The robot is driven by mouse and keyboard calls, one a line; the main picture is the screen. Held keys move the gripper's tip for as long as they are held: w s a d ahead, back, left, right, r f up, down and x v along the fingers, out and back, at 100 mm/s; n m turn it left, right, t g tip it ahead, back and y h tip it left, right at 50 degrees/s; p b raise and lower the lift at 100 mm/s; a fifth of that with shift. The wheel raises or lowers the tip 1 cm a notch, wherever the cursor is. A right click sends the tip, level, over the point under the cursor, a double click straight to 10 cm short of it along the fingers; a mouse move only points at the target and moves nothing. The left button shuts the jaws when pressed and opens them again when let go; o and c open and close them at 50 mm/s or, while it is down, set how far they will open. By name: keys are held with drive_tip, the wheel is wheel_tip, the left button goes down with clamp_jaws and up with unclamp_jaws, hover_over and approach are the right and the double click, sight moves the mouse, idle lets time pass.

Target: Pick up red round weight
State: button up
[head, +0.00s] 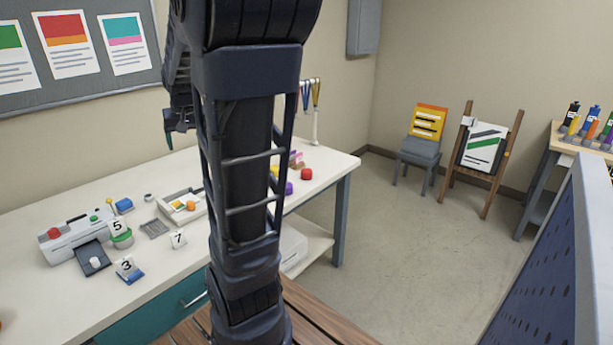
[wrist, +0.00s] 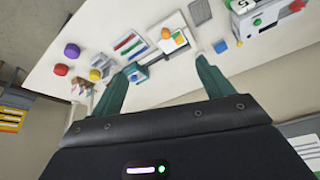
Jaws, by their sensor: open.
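The red round weight (head: 306,174) sits on the white table near its right end in the head view. In the wrist view the red round weight (wrist: 72,50) lies at the upper left, beyond the left finger. A purple round piece (head: 289,187) is beside it, and it also shows in the wrist view (wrist: 61,70). My gripper (wrist: 164,68) is open with teal fingers spread and nothing between them. It is above the table, apart from the weight. In the head view my gripper (head: 176,132) is partly hidden behind my arm.
A laminator-like machine (head: 75,240), number cards (head: 117,227) and a white tray with an orange piece (head: 182,204) stand on the table's left part. A hook stand (head: 316,110) is at the back right. Open floor (head: 410,235) lies right of the table.

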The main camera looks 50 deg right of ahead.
drive_tip(key=w+d+f+m, duration=0.2)
drive_tip(key=w+d, duration=0.2)
drive_tip(key=d, duration=0.3)
drive_tip(key=w+d+f+m, duration=0.1)
drive_tip(key=w+d+f, duration=0.15)
drive_tip(key=d, duration=0.55)
drive_tip(key=m+g+h, duration=0.3)
drive_tip(key=m, duration=0.3)
approach(306, 170)
drive_tip(key=shift+x, duration=5.65)
drive_tip(key=c, duration=1.3)
drive_tip(key=shift+r, duration=0.15)
